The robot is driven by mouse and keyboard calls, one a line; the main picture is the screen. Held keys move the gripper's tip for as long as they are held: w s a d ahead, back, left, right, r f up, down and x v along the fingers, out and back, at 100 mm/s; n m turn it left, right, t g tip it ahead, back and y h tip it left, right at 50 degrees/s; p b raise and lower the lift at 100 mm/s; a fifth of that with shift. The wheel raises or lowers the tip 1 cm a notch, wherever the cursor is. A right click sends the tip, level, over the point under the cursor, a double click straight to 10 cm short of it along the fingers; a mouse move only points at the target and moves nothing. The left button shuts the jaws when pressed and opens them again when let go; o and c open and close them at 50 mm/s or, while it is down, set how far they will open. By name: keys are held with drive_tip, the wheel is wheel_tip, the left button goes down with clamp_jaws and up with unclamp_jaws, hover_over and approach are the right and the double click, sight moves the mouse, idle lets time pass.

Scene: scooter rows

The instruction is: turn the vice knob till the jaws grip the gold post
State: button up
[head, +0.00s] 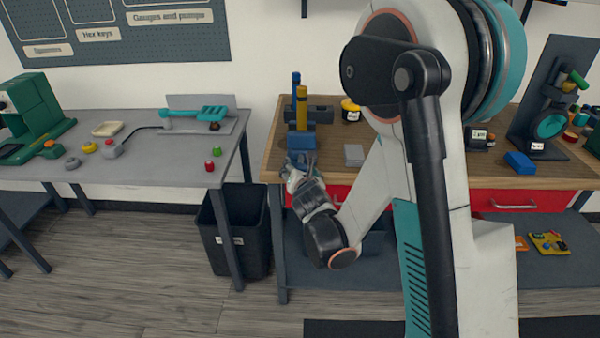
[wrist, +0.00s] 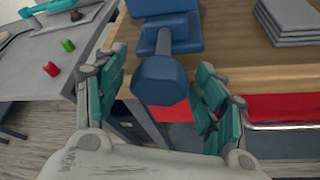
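The blue vice (head: 301,142) stands at the front left edge of the wooden bench. The gold post (head: 302,105) rises upright at the vice; whether the jaws touch it is too small to tell. In the wrist view the blue vice knob (wrist: 160,80) sticks out past the bench edge on a short shaft, with part of the vice body (wrist: 165,25) behind it. My gripper (wrist: 162,66) is open, with one teal-padded finger on each side of the knob and gaps visible on both sides. In the head view my gripper (head: 299,168) is just in front of the vice.
A blue post (head: 296,80) stands behind the gold one. A red drawer (head: 510,200) is under the bench top. A black bin (head: 235,225) and a grey table (head: 170,175) are to the left.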

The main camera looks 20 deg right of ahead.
drive_tip(key=v, duration=1.2)
drive_tip(key=shift+f, duration=0.1)
